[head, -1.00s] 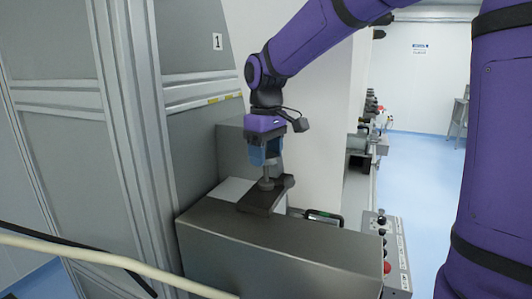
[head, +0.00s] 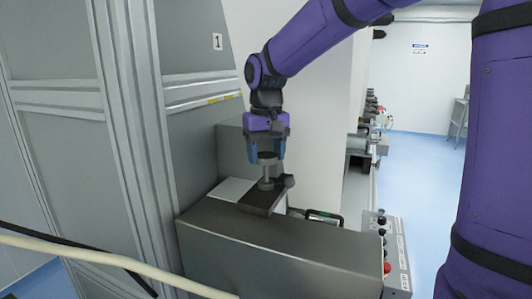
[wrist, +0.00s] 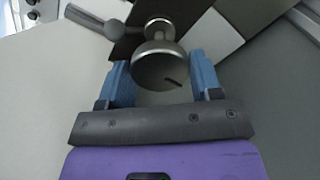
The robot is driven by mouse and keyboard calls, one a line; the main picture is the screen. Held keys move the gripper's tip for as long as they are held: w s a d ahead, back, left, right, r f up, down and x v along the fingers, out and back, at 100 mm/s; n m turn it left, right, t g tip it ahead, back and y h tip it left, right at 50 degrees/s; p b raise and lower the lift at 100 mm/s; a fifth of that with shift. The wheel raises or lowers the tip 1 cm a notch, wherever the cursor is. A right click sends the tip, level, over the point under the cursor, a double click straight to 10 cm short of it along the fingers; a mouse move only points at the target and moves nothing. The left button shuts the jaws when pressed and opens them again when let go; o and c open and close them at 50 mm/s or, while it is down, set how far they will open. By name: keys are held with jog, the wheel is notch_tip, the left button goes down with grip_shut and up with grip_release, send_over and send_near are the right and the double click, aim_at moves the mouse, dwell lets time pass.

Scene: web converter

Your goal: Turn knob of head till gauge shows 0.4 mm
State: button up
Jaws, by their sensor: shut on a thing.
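My gripper (head: 267,155) points down with its two blue fingers on either side of the round metal knob (head: 266,162) of the head. It is shut on the knob. In the wrist view, the knob (wrist: 157,72) is a grey disc with a short dark mark, lying between the blue fingers of my gripper (wrist: 160,64). The knob sits on a short shaft above the dark head plate (head: 258,203). A small ball-ended handle (head: 289,181) sticks out beside the shaft. No gauge reading can be made out in either view.
A grey metal housing (head: 275,245) lies below the head. A grey cabinet wall (head: 180,60) stands left. A small dark framed device with a green mark (head: 324,216) and a button panel (head: 395,255) are at right. A pale cable (head: 100,260) crosses the lower left.

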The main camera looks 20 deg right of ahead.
aim_at(266, 155)
dwell(0.3)
jog(key=o, duration=0.6)
jog(key=shift+o, duration=0.2)
notch_tip(266, 155, up, 11)
dwell(0.4)
jog(key=s+d+f+t, duration=0.1)
jog(key=s+d+f, duration=0.1)
jog(key=s, duration=0.6)
jog(key=s+d+f+t, duration=0.2)
jog(key=s+f, duration=0.2)
jog(key=s, duration=0.4)
jog(key=s+d+f+t, duration=0.2)
jog(key=s+d, duration=0.1)
jog(key=s, duration=0.5)
jog(key=shift+s+f, duration=0.15)
jog(key=shift+f, duration=0.25)
